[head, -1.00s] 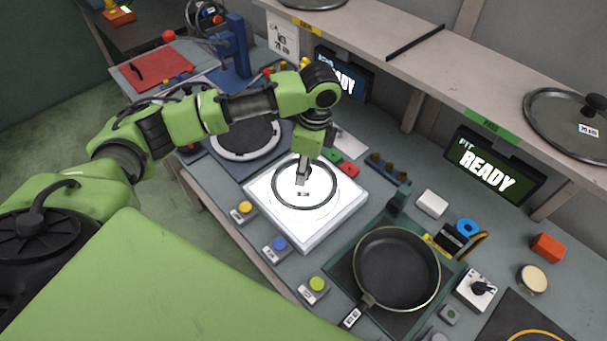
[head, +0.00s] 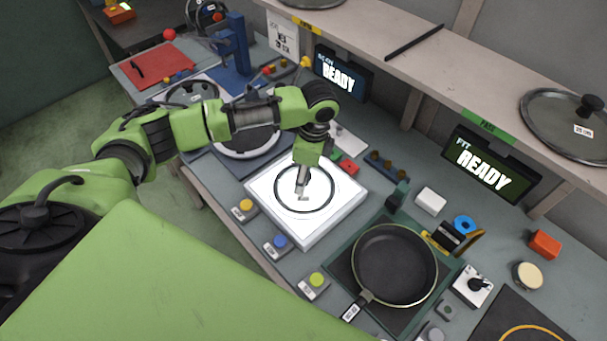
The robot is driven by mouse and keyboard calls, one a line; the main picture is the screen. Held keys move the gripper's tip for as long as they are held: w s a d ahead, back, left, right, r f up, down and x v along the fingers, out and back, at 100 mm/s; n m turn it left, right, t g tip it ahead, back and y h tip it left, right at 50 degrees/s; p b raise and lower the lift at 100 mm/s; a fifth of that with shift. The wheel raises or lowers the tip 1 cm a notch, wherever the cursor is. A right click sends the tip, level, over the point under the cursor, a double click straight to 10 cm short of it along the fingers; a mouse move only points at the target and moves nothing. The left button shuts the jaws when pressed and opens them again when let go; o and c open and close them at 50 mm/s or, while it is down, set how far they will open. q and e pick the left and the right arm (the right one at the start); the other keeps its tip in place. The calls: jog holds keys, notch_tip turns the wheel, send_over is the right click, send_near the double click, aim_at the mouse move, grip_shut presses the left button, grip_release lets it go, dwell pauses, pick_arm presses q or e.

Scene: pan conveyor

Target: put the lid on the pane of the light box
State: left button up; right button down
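The light box (head: 334,211) is a white square box with a glowing pane, in the middle of the bench in the head view. A lid with a dark ring rim (head: 333,194) and see-through glass lies over the pane, inside its edges. It looks level and on or very close to the pane. My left gripper (head: 302,187) points down at the lid's centre, with its fingertips at the knob. The fingers hide part of the knob, so whether they grip it is unclear. My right gripper is out of view.
A dark frying pan (head: 395,264) sits in a green fixture right of the box. Button boxes (head: 281,245) line the front edge. Another lid (head: 565,122) lies on the shelf (head: 450,88) above. A round fixture (head: 247,143) stands behind left.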

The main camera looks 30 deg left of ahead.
aim_at(309, 177)
pick_arm(q)
jog(key=shift+r, duration=0.25)
notch_tip(309, 177, up, 12)
jog(key=d+b, duration=0.1)
jog(key=b, duration=0.1)
jog(key=shift+w+d+f+b, duration=0.15)
jog(key=shift+d+b, duration=0.1)
jog(key=shift+b, duration=0.1)
jog(key=shift+f, duration=0.1)
